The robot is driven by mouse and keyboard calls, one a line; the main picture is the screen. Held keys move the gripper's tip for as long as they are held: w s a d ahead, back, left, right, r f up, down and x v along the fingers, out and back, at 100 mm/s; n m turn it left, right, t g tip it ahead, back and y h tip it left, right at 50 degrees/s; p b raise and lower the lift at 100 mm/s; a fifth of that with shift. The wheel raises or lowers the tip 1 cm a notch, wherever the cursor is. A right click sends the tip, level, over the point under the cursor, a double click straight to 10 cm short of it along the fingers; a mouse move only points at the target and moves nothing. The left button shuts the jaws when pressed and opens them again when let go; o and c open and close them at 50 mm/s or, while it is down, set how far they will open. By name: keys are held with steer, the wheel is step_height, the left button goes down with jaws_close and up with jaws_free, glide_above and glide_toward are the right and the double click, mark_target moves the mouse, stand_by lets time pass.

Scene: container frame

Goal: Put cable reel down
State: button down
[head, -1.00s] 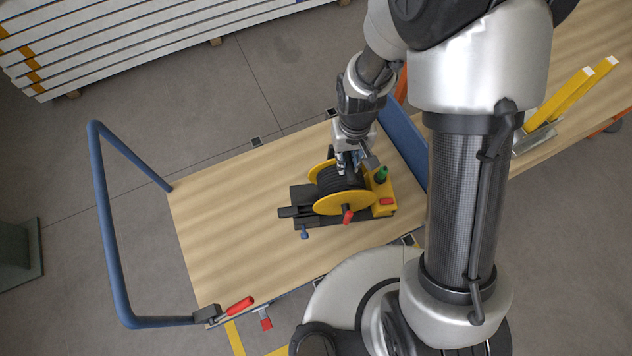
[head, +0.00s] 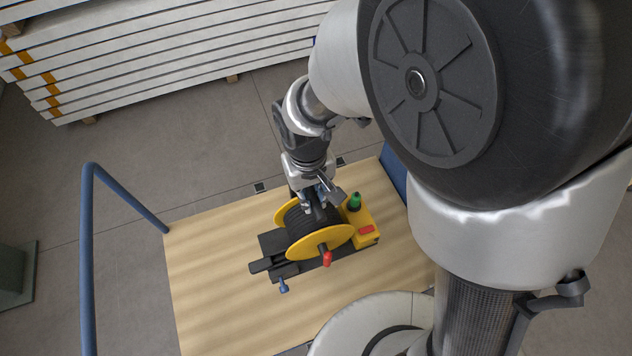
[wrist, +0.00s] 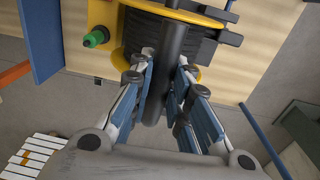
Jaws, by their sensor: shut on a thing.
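The cable reel (head: 299,222) has yellow round side plates, black cable between them and a dark base, with a yellow box and a green knob at its right. It is upright over the wooden deck (head: 210,310); I cannot tell whether its base touches the deck. My gripper (head: 317,203) is above the reel, shut on its black top bar. In the wrist view my gripper (wrist: 161,88) has its blue-padded fingers on either side of that bar. The reel shows there too (wrist: 208,47), with its underside hidden.
A blue rail (head: 87,255) stands at the deck's left end, and a blue panel (head: 394,180) at its right. The deck left of the reel is bare. A stack of white boards (head: 180,45) lies on the floor behind.

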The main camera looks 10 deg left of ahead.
step_height(320, 180, down, 18)
steer(key=b, duration=0.5)
steer(key=shift+w+f+b, duration=0.1)
steer(key=shift+w+b, duration=0.05)
steer(key=shift+b, duration=0.15)
steer(key=shift+f, duration=0.1)
steer(key=c, duration=1.5)
jaws_free()
steer(key=r+p, duration=0.2)
steer(key=r, duration=0.4)
steer(key=r+p, duration=0.2)
steer(key=r, duration=0.4)
steer(key=shift+s+a, duration=0.15)
steer(key=shift+s, duration=0.05)
